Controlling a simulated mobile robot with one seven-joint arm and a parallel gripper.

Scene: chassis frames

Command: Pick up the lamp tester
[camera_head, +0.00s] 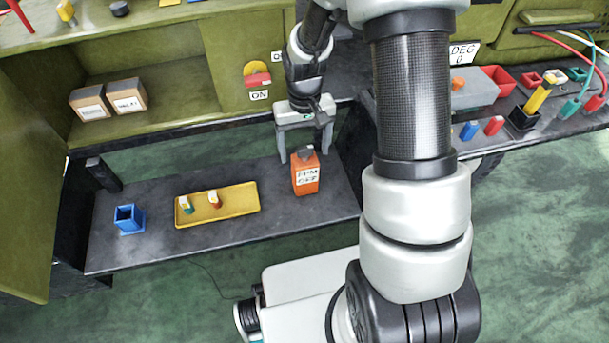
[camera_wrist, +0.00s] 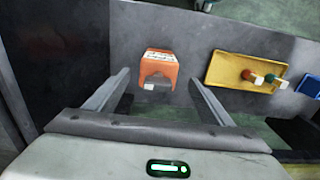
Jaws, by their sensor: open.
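An orange block-shaped device (camera_head: 306,183) with a white lettered label stands upright on the dark lower bench (camera_head: 245,235), near its right end. It looks like the lamp tester, but I cannot read its label for certain. My gripper (camera_head: 305,156) is open just above and behind it, fingers pointing down. In the wrist view the orange device (camera_wrist: 157,68) shows beyond the fingertips, between the two fingers' lines, with a notch in its near side. Nothing is held. I cannot tell the exact gap between fingers and device.
A yellow tray (camera_head: 240,205) with two small coloured pieces lies left of the device, and a blue open holder (camera_head: 129,219) stands further left. Two labelled boxes (camera_head: 127,96) sit on the shelf behind. A red-and-yellow ON switch (camera_head: 257,76) is on the cabinet.

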